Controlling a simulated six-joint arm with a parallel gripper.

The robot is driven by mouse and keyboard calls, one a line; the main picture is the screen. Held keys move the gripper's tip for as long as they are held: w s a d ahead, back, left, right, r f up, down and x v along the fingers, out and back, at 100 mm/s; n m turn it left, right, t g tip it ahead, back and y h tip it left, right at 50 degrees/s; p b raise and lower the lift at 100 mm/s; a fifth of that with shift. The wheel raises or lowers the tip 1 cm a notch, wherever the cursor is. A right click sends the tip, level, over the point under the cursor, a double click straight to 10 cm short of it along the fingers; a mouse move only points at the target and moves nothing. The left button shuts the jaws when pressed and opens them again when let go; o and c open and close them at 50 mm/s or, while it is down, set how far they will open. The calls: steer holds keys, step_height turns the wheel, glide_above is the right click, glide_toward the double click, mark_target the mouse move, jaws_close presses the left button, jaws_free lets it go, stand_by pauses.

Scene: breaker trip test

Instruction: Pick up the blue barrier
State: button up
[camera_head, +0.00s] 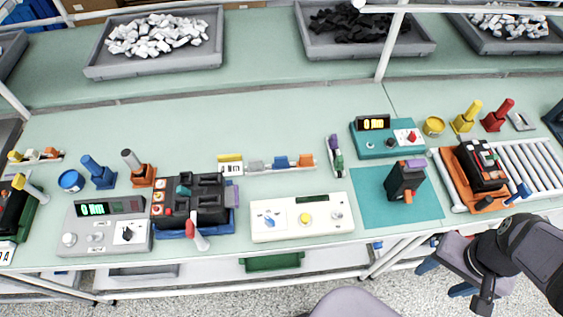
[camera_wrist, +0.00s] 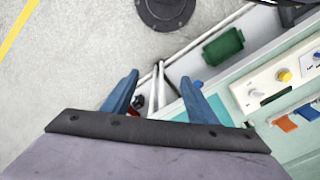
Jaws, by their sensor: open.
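The blue barrier (camera_head: 281,162) appears to be the small blue block on the light rail behind the white panel, between a grey block and an orange block (camera_head: 306,160). In the wrist view the blue block (camera_wrist: 307,110) shows at the right edge beside the orange one (camera_wrist: 285,122). My gripper (camera_head: 434,281) is at the lower right, in front of the bench and well apart from the rail. Its two blue fingers (camera_wrist: 160,95) are spread open with nothing held between them.
The white panel (camera_head: 270,230) with a yellow knob lies in front of the rail. A breaker (camera_head: 405,182) stands on a teal mat to the right. Black breaker gear (camera_head: 205,182) is to the left. Bare bench top (camera_head: 200,125) lies behind the rail.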

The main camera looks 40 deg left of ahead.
steer(key=w+a+f+n+t+b, duration=0.1)
steer(key=w+a+f+n+b, duration=0.15)
steer(key=w+a+b, duration=0.5)
steer(key=n+t+y+b, duration=0.2)
steer(key=n+y+b, duration=0.1)
steer(key=n+b, duration=0.3)
glide_above(281, 158)
steer(key=s+d+p, duration=0.1)
steer(key=s+d, duration=0.1)
steer(key=shift+n, duration=0.25)
steer(key=shift+p+x, duration=1.35)
steer(key=shift+x, duration=2.65)
steer(key=shift+w+a, duration=0.1)
steer(key=c, duration=1.1)
